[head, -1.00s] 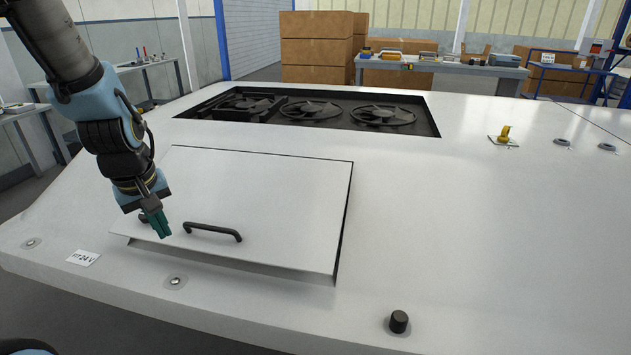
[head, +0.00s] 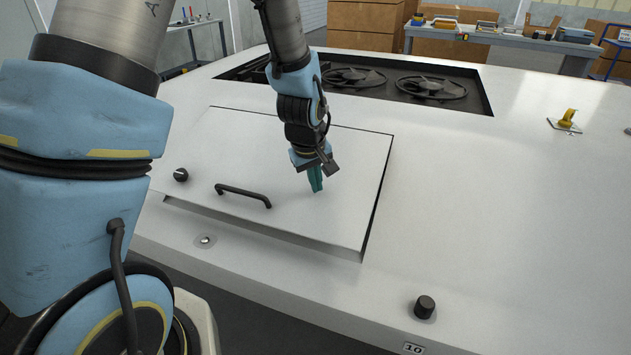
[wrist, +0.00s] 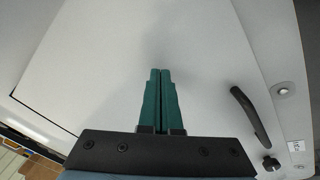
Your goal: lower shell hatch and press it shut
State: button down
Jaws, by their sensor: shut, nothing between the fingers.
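The shell hatch (head: 340,215) is a white lid with a black bar handle (head: 243,195). Its front edge stands slightly above the white shell, with a dark gap along the front and right sides. My gripper (head: 317,191) is shut and empty, over the lid to the right of the handle; I cannot tell whether the fingertips touch it. In the wrist view, the teal fingers (wrist: 160,75) are together over the pale lid (wrist: 200,50), and the handle (wrist: 251,115) lies to their right.
A dark recess with fans (head: 430,88) lies behind the hatch. A black knob (head: 424,307) stands at the front right and another (head: 181,175) left of the handle. A yellow fitting (head: 567,119) is at the right.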

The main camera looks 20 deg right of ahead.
aim_at(321, 194)
jog(key=shift+w+f, duration=0.15)
jog(key=shift+f, duration=0.3)
jog(key=shift+f, duration=0.1)
jog(key=shift+w+d+f+b, duration=0.2)
jog(key=shift+f+b, duration=0.1)
jog(key=shift+f, duration=0.1)
jog(key=shift+w+d+f+b, duration=0.15)
jog(key=shift+w+f+b, duration=0.05)
jog(key=shift+f+b, duration=0.15)
jog(key=shift+f, duration=0.1)
jog(key=shift+w+d+f+b, duration=0.4)
jog(key=shift+f+b, duration=0.05)
jog(key=shift+f, duration=0.45)
dwell(0.4)
jog(key=shift+w+d+f+b, duration=0.4)
jog(key=shift+f+b, duration=0.15)
jog(key=shift+f, duration=0.2)
